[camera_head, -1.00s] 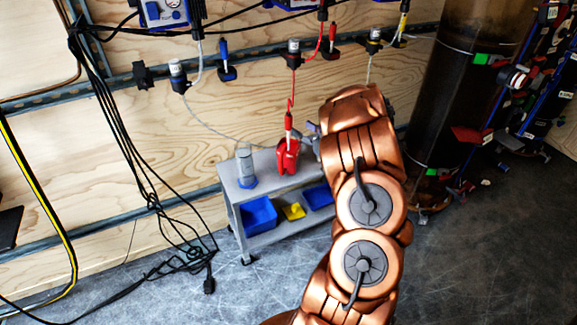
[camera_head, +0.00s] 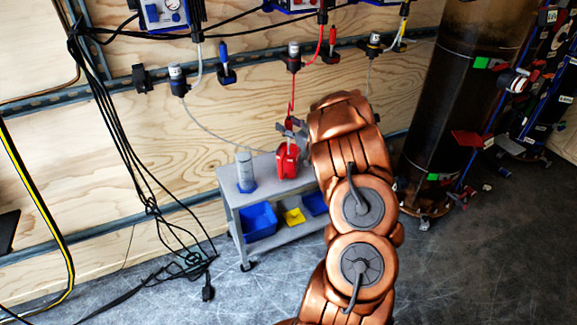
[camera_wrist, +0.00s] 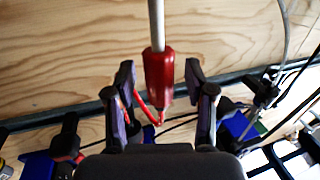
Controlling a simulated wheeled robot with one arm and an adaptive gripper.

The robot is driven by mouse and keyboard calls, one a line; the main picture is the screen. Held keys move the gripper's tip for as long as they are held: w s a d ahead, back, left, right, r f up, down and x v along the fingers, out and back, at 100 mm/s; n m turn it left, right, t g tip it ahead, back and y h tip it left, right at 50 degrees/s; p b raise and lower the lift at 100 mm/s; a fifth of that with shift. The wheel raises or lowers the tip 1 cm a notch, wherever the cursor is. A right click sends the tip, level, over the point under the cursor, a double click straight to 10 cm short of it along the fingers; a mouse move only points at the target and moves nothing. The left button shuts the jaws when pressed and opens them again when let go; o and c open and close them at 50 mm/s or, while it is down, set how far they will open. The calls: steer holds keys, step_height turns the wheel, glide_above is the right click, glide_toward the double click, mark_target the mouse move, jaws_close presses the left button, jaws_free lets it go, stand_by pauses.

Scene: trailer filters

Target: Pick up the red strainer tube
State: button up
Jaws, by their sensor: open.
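The red strainer tube (camera_wrist: 158,78) shows in the wrist view as a red handle with a pale grey rod and a red hose at its end. It lies between the two fingers of my gripper (camera_wrist: 160,76), with a visible gap on each side. In the head view my gripper (camera_head: 291,127) is just above the red container (camera_head: 287,163) on the cart, where the tube stood. My gripper and arm largely hide the tube there. My gripper is open around the tube, and I see no grip on it.
The grey cart (camera_head: 262,181) also holds a clear cylinder with a blue base (camera_head: 245,172) and blue and yellow bins below. A plywood wall with rails, clips and hoses stands behind. A tall dark cylinder (camera_head: 452,110) stands right of my arm. Black cables (camera_head: 135,150) hang at left.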

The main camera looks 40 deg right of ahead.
jaws_close()
stand_by(0.3)
stand_by(0.3)
